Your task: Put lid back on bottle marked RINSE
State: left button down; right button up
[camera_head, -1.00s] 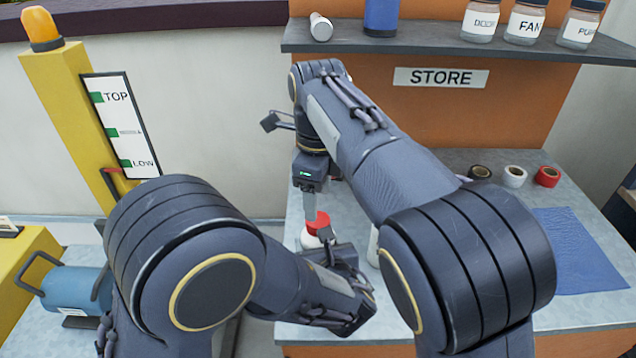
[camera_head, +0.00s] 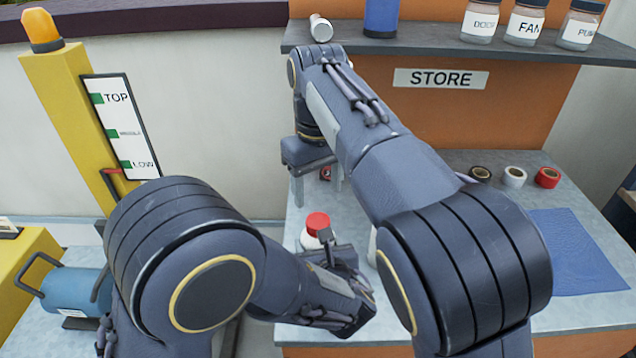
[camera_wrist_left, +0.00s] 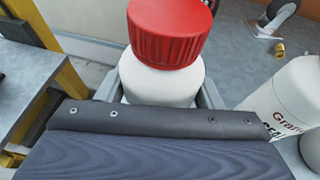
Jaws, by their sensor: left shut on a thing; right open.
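A white bottle (camera_head: 309,241) stands on the bench below my right gripper, with a ribbed red lid (camera_head: 317,223) on its top. In the left wrist view the red lid (camera_wrist_left: 170,32) sits over the mouth of the white bottle (camera_wrist_left: 163,82) and looks slightly tilted. The bottle's label is hidden, so I cannot read RINSE. My left gripper (camera_head: 322,240) is shut around the bottle's body; its fingers (camera_wrist_left: 162,92) show on both sides of it. My right gripper (camera_head: 318,192) is open and empty, pointing down above and behind the lid, apart from it.
A second white bottle (camera_wrist_left: 290,98) with a partly readable label stands close to the right. A caster wheel (camera_wrist_left: 277,14) and a brass piece (camera_wrist_left: 279,49) lie behind. Tape rolls (camera_head: 514,176) and a blue mat (camera_head: 575,252) are on the bench's right side.

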aim_at(318, 220)
jog(key=shift+r+n, duration=0.1)
jog(key=shift+n, duration=1.2)
jog(key=shift+f, duration=4.05)
jog(key=c, duration=1)
jog(key=m, duration=0.5)
jog(key=o, duration=1.2)
jog(key=shift+c, duration=0.2)
